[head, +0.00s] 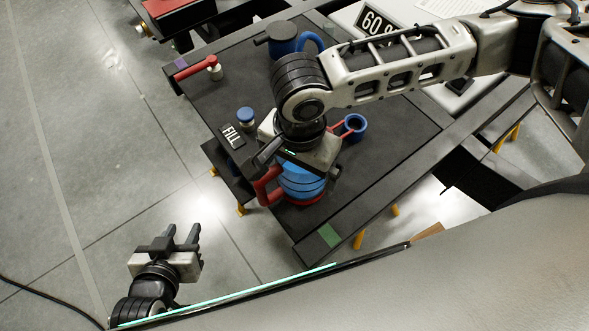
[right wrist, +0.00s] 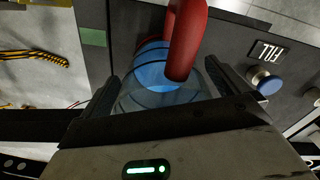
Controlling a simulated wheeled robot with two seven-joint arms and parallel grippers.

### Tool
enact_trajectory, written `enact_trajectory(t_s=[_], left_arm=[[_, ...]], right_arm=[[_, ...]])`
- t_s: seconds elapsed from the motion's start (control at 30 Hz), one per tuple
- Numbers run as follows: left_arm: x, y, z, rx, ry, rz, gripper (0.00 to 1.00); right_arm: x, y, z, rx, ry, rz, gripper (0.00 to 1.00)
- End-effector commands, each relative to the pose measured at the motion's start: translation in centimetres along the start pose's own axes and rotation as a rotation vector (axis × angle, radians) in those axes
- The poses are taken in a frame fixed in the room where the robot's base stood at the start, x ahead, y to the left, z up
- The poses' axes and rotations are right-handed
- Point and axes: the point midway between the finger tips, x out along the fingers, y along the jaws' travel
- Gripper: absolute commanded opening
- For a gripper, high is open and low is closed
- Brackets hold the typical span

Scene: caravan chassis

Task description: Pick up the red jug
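The red jug (head: 301,186) stands on the dark worktop (head: 372,188) in the head view. It has a red handle (head: 265,186), a red base and blue bands or contents. My right gripper (head: 300,163) is directly over it and hides its top. In the right wrist view, the jug's clear and blue body (right wrist: 155,75) lies between the widely spread fingers, with the red handle (right wrist: 187,40) beyond. I cannot tell whether either finger touches it. My left gripper (head: 182,236) is open and empty over the floor, away from the worktop.
A blue mug (head: 354,126) stands close right of the jug. A blue kettle (head: 284,40) and a red-handled object (head: 197,68) lie at the back. Bare worktop shows at front right.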

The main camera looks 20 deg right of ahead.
Motion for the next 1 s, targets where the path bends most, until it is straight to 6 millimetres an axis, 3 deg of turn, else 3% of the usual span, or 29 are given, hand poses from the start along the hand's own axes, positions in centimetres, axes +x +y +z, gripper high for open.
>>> enact_trajectory(t_s=[0.03, 0.17, 0.2, 0.67, 1.0], left_arm=[[0.0, 0.0, -0.1, 0.001, 0.002, 0.0, 0.36], [0.0, 0.0, -0.1, 0.001, 0.003, 0.0, 0.36], [0.0, 0.0, -0.1, 0.001, 0.003, 0.0, 0.36], [-0.1, 0.0, -0.1, 0.001, 0.0, 0.0, 0.36], [-0.4, 0.1, 0.0, 0.0, -0.006, 0.0, 0.36]], right_arm=[[0.0, 0.0, 0.0, 0.0, 0.0, 0.0, 0.89], [0.0, 0.0, 0.0, 0.0, 0.0, 0.0, 0.53], [0.0, 0.0, 0.0, 0.0, 0.0, 0.0, 0.49], [-0.6, -0.1, 0.0, 0.0, -0.001, -0.003, 0.49], [-3.1, -0.1, 0.0, 0.0, 0.0, -0.003, 0.49]])
